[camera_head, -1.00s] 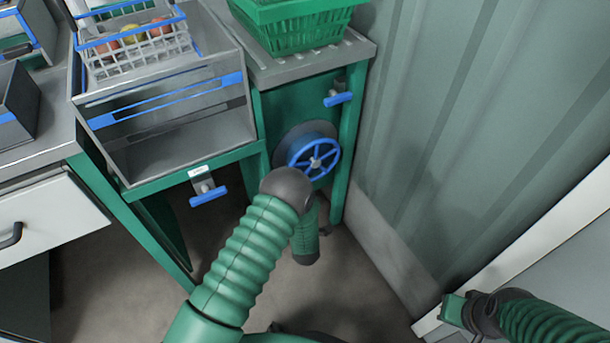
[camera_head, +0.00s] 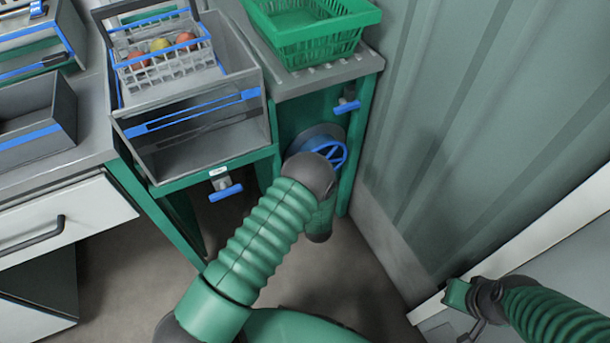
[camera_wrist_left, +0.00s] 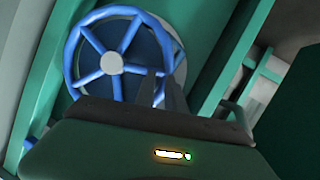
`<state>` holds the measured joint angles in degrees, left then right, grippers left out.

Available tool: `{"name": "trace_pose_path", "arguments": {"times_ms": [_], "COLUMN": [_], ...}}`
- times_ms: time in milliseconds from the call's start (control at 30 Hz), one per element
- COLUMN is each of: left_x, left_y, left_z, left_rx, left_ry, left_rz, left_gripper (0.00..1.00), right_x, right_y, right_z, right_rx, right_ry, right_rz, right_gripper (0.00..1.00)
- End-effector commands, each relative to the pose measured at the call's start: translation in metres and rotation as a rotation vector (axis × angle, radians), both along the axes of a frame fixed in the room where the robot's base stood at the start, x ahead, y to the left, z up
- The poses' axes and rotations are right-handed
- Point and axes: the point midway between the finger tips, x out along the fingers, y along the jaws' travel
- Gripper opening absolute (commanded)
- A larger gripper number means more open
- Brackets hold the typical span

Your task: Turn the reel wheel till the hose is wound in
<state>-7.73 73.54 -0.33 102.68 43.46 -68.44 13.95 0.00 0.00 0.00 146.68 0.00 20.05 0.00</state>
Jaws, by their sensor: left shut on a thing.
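The blue spoked reel wheel (camera_head: 338,154) is on the front of the green stand, partly hidden by my left arm in the head view. In the left wrist view the wheel (camera_wrist_left: 84,80) shows its rim, spokes and grey hub, with a dark drum behind. My left gripper (camera_wrist_left: 168,93) is at the wheel's lower right rim, shut on it; the exact contact is hard to see. In the head view this gripper is hidden behind my arm. The end of my right arm (camera_head: 458,294) is at the lower right, away from the wheel; its finger opening is unclear. I cannot make out the hose.
A green basket (camera_head: 312,38) stands on the stand's top. Blue-handled taps (camera_head: 226,191) stick out below the bin and beside the wheel (camera_head: 347,106). A ribbed wall (camera_head: 480,130) closes the right side.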

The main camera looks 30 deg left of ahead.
Motion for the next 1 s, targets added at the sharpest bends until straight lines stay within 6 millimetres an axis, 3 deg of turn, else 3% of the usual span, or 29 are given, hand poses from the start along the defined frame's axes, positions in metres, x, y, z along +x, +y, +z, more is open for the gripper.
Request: {"name": "trace_pose_path", "arguments": {"times_ms": [367,400,567,867,1000], "left_x": [-0.001,-0.001,-0.001,-0.001,-0.014], "left_y": [0.0,0.0,0.0,-0.001,-0.01], "left_z": [-0.002,-0.002,-0.001,0.001,0.009], "left_rx": [0.002,0.002,0.002,0.002,0.001], "left_ry": [0.01,0.01,0.007,0.003,0.005], "left_rz": [0.0,0.0,0.0,0.0,0.0], "left_gripper": [0.0,0.17,0.36,0.36,0.36], "right_x": [0.0,0.0,0.0,0.0,0.0], "right_y": [0.0,0.0,0.0,0.0,0.0], "right_z": [0.0,0.0,0.0,0.001,0.01], "right_rx": [0.0,0.0,0.0,0.0,0.0], "right_ry": [0.0,0.0,0.0,0.0,0.0], "right_rz": [0.0,0.0,0.0,0.0,0.0], "right_gripper": [0.0,0.0,0.0,0.0,0.0]}}
